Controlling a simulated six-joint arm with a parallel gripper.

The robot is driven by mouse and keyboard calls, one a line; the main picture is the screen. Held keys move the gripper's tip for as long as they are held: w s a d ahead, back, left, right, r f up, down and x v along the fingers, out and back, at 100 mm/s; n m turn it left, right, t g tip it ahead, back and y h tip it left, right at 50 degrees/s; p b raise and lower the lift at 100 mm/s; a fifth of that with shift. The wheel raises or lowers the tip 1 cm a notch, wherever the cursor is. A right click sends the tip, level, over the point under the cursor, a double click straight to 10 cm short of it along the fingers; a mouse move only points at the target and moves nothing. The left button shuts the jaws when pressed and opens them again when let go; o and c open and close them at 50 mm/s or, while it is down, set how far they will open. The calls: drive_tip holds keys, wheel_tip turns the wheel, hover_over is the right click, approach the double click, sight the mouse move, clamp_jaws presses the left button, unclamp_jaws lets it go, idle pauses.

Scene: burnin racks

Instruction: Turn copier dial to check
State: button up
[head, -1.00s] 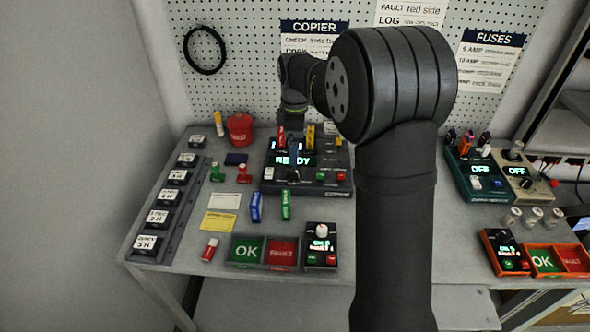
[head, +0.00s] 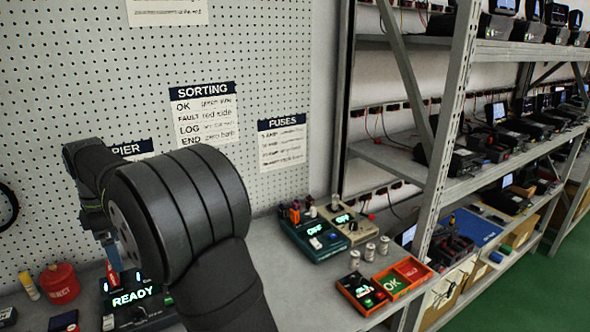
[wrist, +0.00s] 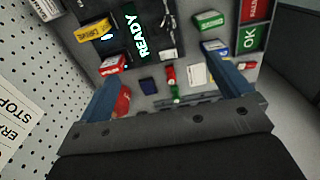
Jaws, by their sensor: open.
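The copier (head: 150,322) is at the bottom left of the head view, with a green READY display (head: 135,298); my arm hides much of it. In the wrist view the copier (wrist: 165,48) is at the top, turned on its side, with READY lit (wrist: 143,36). A metallic lever-like part (wrist: 169,17) shows beside the display; I cannot tell whether it is the dial. My gripper (wrist: 168,90) is open, its two blue fingers wide apart with nothing held. It is above the bench near the copier, not visibly touching it.
A red can (head: 60,283) stands left of the copier; it is partly behind a finger in the wrist view (wrist: 122,100). Green and red stamps (wrist: 172,80) lie between the fingers' lines. Teal and beige testers (head: 315,240) and an orange tray (head: 403,276) are on the right.

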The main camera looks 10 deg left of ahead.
sight(138, 307)
drive_tip(key=c, duration=0.8)
wheel_tip(138, 307, down, 19)
drive_tip(key=m, duration=0.9)
drive_tip(key=shift+s, duration=0.1)
drive_tip(key=shift+c, duration=0.2)
drive_tip(key=c, duration=1)
